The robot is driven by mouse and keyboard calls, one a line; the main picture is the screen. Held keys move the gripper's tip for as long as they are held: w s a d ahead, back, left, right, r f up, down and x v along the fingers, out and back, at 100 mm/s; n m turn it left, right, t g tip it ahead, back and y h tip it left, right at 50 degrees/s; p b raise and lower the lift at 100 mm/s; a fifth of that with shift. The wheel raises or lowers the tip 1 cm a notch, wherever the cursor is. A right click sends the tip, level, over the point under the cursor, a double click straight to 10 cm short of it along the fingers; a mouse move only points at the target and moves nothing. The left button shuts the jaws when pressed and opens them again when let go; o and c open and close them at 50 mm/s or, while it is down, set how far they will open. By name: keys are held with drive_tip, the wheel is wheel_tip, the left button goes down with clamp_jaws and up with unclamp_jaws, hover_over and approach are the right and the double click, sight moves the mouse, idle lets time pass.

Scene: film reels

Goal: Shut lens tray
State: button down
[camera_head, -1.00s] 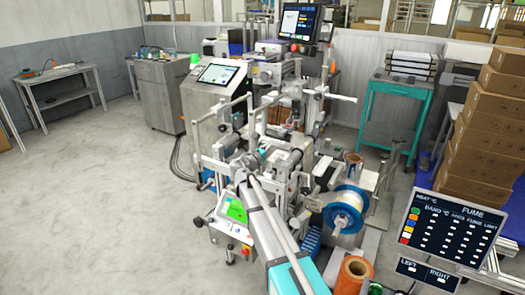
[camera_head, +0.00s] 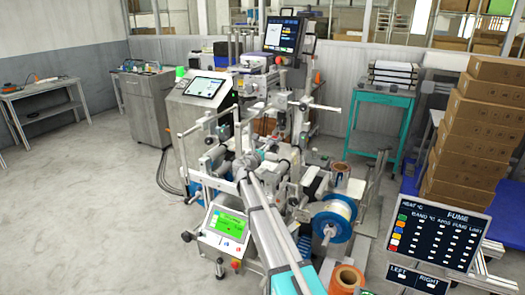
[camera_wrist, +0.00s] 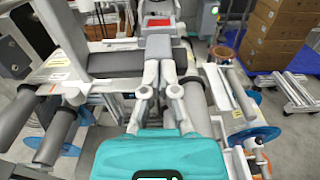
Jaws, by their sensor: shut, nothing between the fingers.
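My gripper (camera_wrist: 159,72) is shut and empty, pointing forward into the middle of the machine, with its teal housing at the bottom of the wrist view. In the head view my arm reaches up to the rollers, and the gripper is small there among the machine parts. A grey block lies just beyond the fingertips in the wrist view, and a red panel (camera_wrist: 157,22) shows behind it. I cannot make out for certain which part is the lens tray, or whether my fingers touch anything.
A blue-flanged reel (camera_head: 334,221) and an orange roll (camera_head: 347,278) sit right of my arm. A green-screen control panel (camera_head: 226,224) is at left. Stacked cartons (camera_head: 475,135) and a dark display board (camera_head: 437,228) stand at right. Open floor lies at left.

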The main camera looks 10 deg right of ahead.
drive_tip(key=x, duration=0.4)
drive_tip(key=shift+s+a, duration=0.1)
idle(0.5)
drive_tip(key=shift+s+a, duration=0.25)
drive_tip(key=shift+s, duration=0.2)
drive_tip(key=v, duration=1.2)
drive_tip(key=shift+s+a, duration=0.2)
drive_tip(key=shift+s, duration=0.1)
drive_tip(key=shift+r, duration=0.1)
